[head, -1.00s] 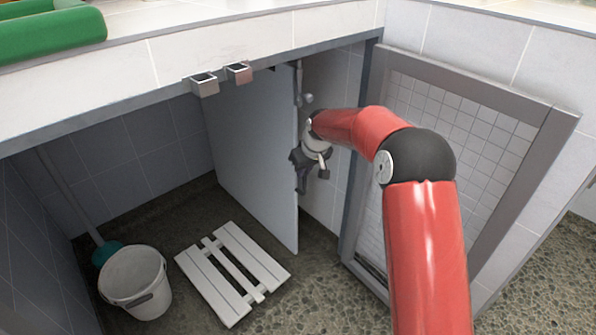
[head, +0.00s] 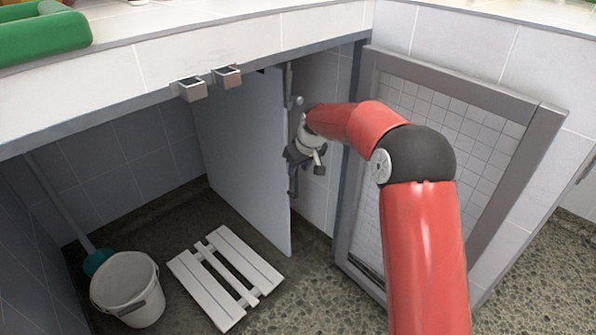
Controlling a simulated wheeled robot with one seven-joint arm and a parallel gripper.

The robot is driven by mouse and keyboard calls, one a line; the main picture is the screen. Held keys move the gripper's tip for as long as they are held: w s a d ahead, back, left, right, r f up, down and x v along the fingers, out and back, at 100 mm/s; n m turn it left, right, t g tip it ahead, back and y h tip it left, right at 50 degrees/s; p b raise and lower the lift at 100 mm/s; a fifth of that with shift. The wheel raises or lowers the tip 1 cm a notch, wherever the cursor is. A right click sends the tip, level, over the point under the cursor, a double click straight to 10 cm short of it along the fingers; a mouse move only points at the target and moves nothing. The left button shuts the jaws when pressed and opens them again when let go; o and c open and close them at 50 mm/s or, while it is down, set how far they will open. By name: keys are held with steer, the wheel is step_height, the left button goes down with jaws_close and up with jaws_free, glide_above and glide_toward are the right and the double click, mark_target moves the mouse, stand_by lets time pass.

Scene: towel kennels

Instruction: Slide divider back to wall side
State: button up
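The divider (head: 240,150) is a plain grey upright panel inside the kennel bay under the counter. It stands near the bay's right side, with a narrow gap between it and the tiled right wall (head: 325,185). A slim vertical metal handle (head: 291,88) runs along its front edge. My gripper (head: 291,168) is at this handle, at about mid-height of the edge. Its fingers overlap the handle in the view, and I cannot tell whether they are closed around it. My red arm reaches in from the lower right.
A white bucket (head: 128,290) with a brush (head: 95,258) beside it stands at the left. A white slatted board (head: 225,275) lies on the floor left of the divider. A mesh gate (head: 440,110) stands open at the right. Two square metal brackets (head: 189,89) hang on the counter edge.

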steer(key=shift+v, duration=2.7)
steer(key=s+d+r+m+h, duration=0.1)
steer(key=s+d+r, duration=0.35)
steer(key=s, duration=0.25)
steer(key=s+d+r+m+t, duration=0.1)
steer(key=s+d+r+m, duration=0.15)
steer(key=s+d, duration=0.35)
steer(key=s+d+r+h, duration=0.1)
steer(key=s+d+r, duration=0.2)
steer(key=s+r, duration=0.35)
steer(key=s+d+f+m, duration=0.2)
steer(key=s+d+f, duration=0.1)
steer(key=s, duration=0.7)
steer(key=s+d+f+m+t, duration=0.1)
steer(key=s+d+f+m, duration=0.1)
steer(key=s, duration=0.8)
steer(key=shift+d+f+h, duration=0.4)
steer(key=shift+d+f, duration=0.05)
steer(key=shift+d, duration=0.6)
